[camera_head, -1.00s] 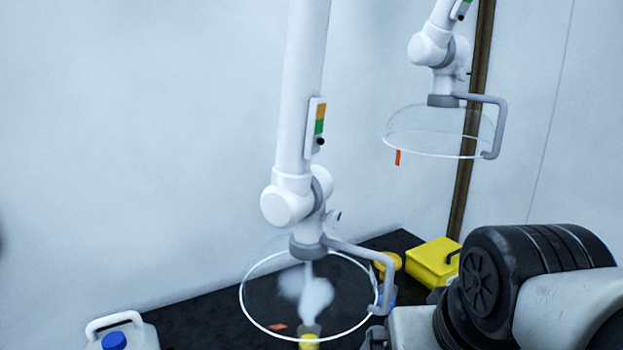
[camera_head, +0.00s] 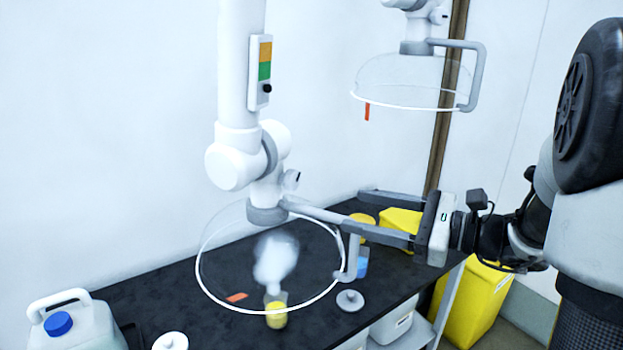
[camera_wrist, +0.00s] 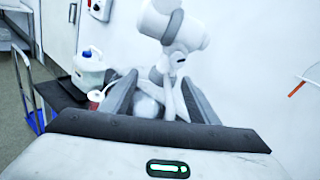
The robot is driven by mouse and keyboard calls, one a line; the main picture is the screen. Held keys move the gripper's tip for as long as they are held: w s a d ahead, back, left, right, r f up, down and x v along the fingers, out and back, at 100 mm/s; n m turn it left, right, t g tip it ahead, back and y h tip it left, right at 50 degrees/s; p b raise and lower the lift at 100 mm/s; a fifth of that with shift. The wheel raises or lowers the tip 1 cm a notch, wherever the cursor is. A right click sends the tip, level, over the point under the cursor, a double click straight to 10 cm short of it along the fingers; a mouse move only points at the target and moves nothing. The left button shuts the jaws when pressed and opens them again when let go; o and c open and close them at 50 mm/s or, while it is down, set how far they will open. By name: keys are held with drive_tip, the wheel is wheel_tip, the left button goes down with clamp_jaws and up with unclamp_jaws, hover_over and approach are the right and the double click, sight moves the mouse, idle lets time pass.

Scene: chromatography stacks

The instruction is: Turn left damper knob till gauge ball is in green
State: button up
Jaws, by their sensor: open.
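The left extraction arm hangs over the bench, with a gauge (camera_head: 260,68) of orange over green on its tube. The dark gauge ball (camera_head: 267,89) sits below the green band. The left damper knob (camera_head: 292,180) is a small white and dark stub at the joint above the clear hood (camera_head: 203,270). It seems to show in the wrist view too (camera_wrist: 178,58). My gripper (camera_head: 358,208) is open, right of the knob and lower, pointing left, apart from it. Its fingers overlap the hood's grey handle in the head view; contact cannot be told. The wrist view shows both fingers (camera_wrist: 158,90) spread.
A second hood (camera_head: 410,95) hangs at the upper right. On the black bench (camera_head: 140,300) stand a smoking beaker (camera_head: 276,313), a white jug (camera_head: 72,325) and yellow containers (camera_head: 402,222). A yellow bin (camera_head: 475,305) stands at the right.

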sight(296, 181)
drive_tip(key=shift+m+t, duration=0.8)
drive_tip(key=shift+t, duration=0.1)
drive_tip(key=w+x, duration=0.1)
drive_tip(key=x, duration=0.4)
drive_tip(key=d+p+x, duration=0.1)
drive_tip(key=x, duration=0.5)
drive_tip(key=w+p+x, duration=0.1)
drive_tip(key=x, duration=0.4)
drive_tip(key=shift+w, duration=0.45)
